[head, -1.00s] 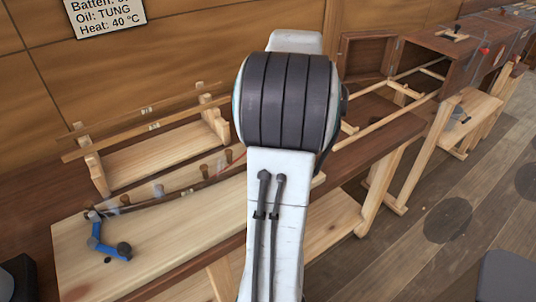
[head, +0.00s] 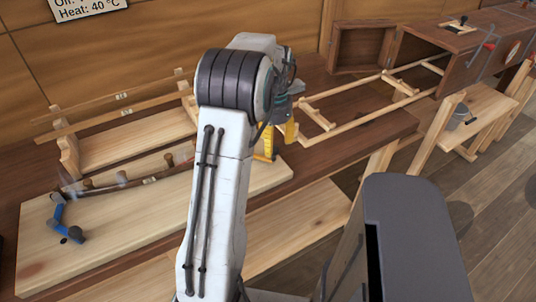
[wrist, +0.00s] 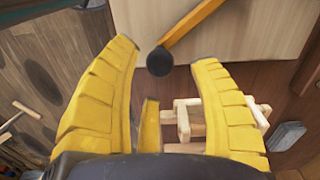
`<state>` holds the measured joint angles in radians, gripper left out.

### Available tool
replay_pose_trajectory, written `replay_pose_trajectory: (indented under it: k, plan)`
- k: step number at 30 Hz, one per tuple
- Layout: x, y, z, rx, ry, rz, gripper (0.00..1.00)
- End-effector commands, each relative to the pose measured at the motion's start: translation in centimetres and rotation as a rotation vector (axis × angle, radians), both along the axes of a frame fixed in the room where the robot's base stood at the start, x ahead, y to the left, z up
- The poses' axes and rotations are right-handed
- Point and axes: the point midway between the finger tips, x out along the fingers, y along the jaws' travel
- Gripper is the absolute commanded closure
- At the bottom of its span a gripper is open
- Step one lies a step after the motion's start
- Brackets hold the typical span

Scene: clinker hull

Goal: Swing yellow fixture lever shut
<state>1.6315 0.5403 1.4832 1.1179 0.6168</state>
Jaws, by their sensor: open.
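The yellow lever (wrist: 192,24) shows at the top of the wrist view as a slanted bar ending in a round black knob, over a pale board. In the head view my gripper (head: 279,138) is partly hidden behind my arm, over the right end of the pale board (head: 110,235). There I cannot separate the lever from the yellow fingers.
A blue lever (head: 60,215) stands at the board's left end, by a dark curved strip (head: 120,182) on pegs with whitish vapour. A wooden rack (head: 130,148) stands behind. A ladder-like wooden frame (head: 370,112) and an open box (head: 360,47) lie to the right.

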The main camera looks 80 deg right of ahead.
Motion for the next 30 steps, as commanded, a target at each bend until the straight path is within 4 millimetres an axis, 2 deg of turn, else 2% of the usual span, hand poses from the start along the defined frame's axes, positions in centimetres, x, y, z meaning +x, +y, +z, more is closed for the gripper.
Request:
replay_pose_trajectory:
  k: [6,13,18,28,30]
  plan:
    - [0.1,0.1,-2.9,0.005,0.000,0.001,0.44]
    - [0.1,0.1,-5.1,0.002,0.000,0.002,0.44]
    - [0.1,0.1,-5.8,0.001,0.000,0.002,0.44]
    - [0.1,0.1,-5.9,0.000,0.000,0.002,0.42]
    - [0.1,0.1,-5.9,0.000,0.000,0.002,0.48]
